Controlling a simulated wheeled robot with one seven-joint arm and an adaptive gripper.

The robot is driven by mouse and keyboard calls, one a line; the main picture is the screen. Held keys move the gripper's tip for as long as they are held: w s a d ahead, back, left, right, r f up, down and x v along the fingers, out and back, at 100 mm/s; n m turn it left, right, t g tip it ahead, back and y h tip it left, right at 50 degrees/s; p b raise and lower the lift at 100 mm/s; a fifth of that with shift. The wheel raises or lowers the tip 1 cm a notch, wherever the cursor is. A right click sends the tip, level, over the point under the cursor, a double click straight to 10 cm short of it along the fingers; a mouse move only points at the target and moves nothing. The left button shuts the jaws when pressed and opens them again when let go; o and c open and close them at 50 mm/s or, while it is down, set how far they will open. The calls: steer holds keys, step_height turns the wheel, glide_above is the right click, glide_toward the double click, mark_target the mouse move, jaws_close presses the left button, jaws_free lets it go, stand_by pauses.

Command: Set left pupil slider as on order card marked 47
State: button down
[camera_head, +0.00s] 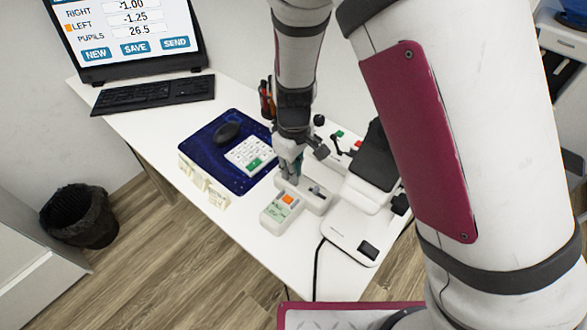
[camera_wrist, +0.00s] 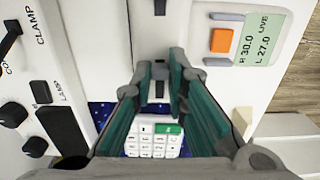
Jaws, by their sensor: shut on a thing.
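The pupil-distance device (camera_head: 270,214) is a pale box near the table's front edge, with an orange button (camera_wrist: 222,41) and a green display (camera_wrist: 262,38). In the wrist view the display reads LIVE, R 30.0 and L 27.0. My gripper (camera_head: 288,172) points down at the device's far left end. In the wrist view its green-padded fingers (camera_wrist: 159,76) are shut on a small slider knob, mostly hidden between the tips. A dark slider part (camera_wrist: 160,7) shows farther along the device. The cream cards (camera_head: 205,186) stand at the table's left edge; no number 47 is readable.
A monitor (camera_head: 130,30) shows RIGHT -1.00, LEFT -1.25, PUPILS 26.5, with an orange mark by LEFT. A white instrument with CLAMP and LAMP controls (camera_wrist: 40,95) stands close beside my gripper.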

steer(key=shift+w+a, duration=0.35)
steer(key=shift+a, duration=0.15)
steer(key=c, duration=1.6)
jaws_free()
steer(key=shift+o, duration=0.2)
step_height(320, 180, up, 12)
